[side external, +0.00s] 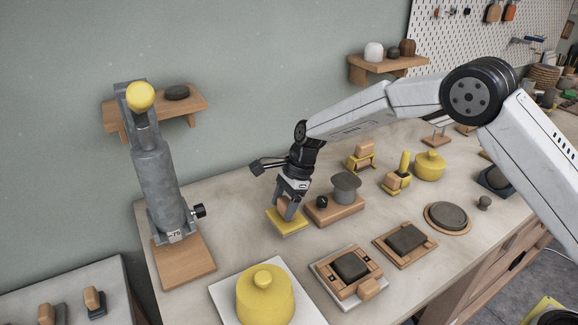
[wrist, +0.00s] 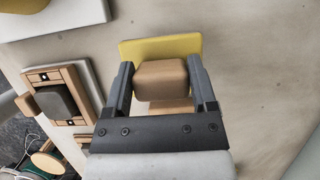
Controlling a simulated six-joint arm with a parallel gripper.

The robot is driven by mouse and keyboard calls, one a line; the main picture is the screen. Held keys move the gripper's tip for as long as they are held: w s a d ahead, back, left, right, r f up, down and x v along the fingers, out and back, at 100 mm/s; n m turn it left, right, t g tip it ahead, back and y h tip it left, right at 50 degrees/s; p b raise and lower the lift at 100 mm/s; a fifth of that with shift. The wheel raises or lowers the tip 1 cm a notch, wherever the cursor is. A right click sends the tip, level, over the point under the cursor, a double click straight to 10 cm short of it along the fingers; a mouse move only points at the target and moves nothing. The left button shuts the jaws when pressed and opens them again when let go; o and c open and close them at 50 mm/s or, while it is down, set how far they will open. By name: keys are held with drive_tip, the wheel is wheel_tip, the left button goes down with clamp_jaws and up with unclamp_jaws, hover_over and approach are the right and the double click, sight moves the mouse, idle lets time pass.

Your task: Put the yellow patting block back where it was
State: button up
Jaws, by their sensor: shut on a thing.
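The yellow patting block is a flat yellow plate (side external: 288,222) with a wooden handle on top. In the side view it is left of centre, at or just above the table; I cannot tell whether it touches. My gripper (side external: 290,203) points down over it and is shut on the wooden handle. In the wrist view the handle (wrist: 160,80) sits between the two fingers, and the yellow plate (wrist: 185,45) shows beyond it. The fingers hide part of the handle in the side view.
Right beside the block stands a wooden base (side external: 335,208) with a grey mushroom-shaped top (side external: 346,186). Further right are other wood-and-yellow tools (side external: 361,157) and a yellow lidded pot (side external: 429,166). A grey upright press (side external: 157,185) stands left. Bare table lies between press and block.

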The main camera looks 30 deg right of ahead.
sight(282, 214)
drive_tip(key=shift+w+f, duration=0.1)
drive_tip(key=shift+w, duration=0.05)
drive_tip(key=shift+w+a+f, duration=0.1)
drive_tip(key=shift+w+f, duration=0.05)
drive_tip(key=shift+f, duration=1.6)
drive_tip(key=shift+f, duration=0.15)
drive_tip(key=o, duration=1.3)
drive_tip(key=shift+c, duration=0.2)
drive_tip(key=v, duration=1.2)
